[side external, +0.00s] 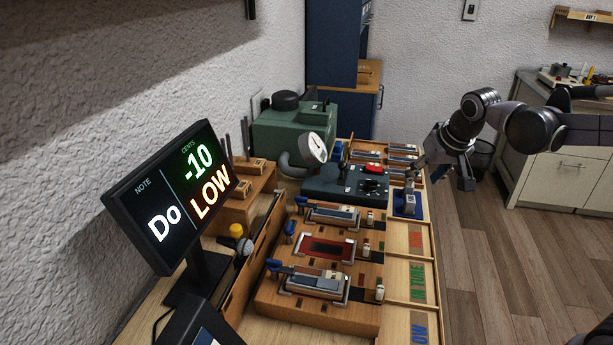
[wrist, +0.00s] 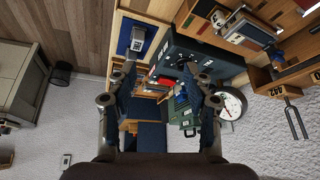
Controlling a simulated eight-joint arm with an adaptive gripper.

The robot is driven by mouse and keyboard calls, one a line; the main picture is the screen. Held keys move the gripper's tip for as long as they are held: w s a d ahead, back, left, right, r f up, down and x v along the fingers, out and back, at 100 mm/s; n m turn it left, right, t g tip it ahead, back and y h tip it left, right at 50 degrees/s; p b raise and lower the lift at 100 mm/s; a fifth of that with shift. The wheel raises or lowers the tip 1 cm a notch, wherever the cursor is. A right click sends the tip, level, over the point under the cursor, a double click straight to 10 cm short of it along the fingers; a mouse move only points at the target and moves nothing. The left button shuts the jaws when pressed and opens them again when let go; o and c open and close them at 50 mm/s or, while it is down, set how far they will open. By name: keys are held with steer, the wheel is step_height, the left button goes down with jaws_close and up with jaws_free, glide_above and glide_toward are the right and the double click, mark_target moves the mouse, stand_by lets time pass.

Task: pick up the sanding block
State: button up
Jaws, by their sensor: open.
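A small grey block, which looks like the sanding block (side external: 409,199), sits on a blue pad (side external: 419,212) at the bench's right edge. In the wrist view the block (wrist: 138,38) lies on the blue pad (wrist: 125,30) in a wooden-edged bay, above and left of centre. My gripper (side external: 440,176) is open and empty, just above and to the right of the block in the side view. In the wrist view my gripper (wrist: 161,72) has its fingers spread, with the block beyond the left fingertip. Contact with it does not show.
A dark box with a red part (side external: 345,185) stands left of the pad. A green machine with a round gauge (side external: 295,130) is behind it. Wooden fixtures with metal bars (side external: 320,285) fill the near bench. A display (side external: 175,195) stands at left. Floor is open at right.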

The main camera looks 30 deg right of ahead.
steer(key=w+d+f+m+g, duration=0.1)
steer(key=w+d+f+m, duration=0.1)
steer(key=w+d, duration=0.35)
steer(key=m+g+h, duration=0.1)
steer(key=m, duration=0.2)
glide_toward(409, 189)
steer(key=shift+w+d+r+x, duration=0.1)
steer(key=shift+w+d+x, duration=0.1)
steer(key=shift+x, duration=1.5)
steer(key=shift+w+d+r+x, duration=0.1)
steer(key=shift+d+x, duration=0.1)
steer(key=shift+x, duration=1.5)
steer(key=shift+w+d+r+x, duration=0.1)
steer(key=shift+w+d+x, duration=0.05)
steer(key=shift+x, duration=1.55)
jaws_close()
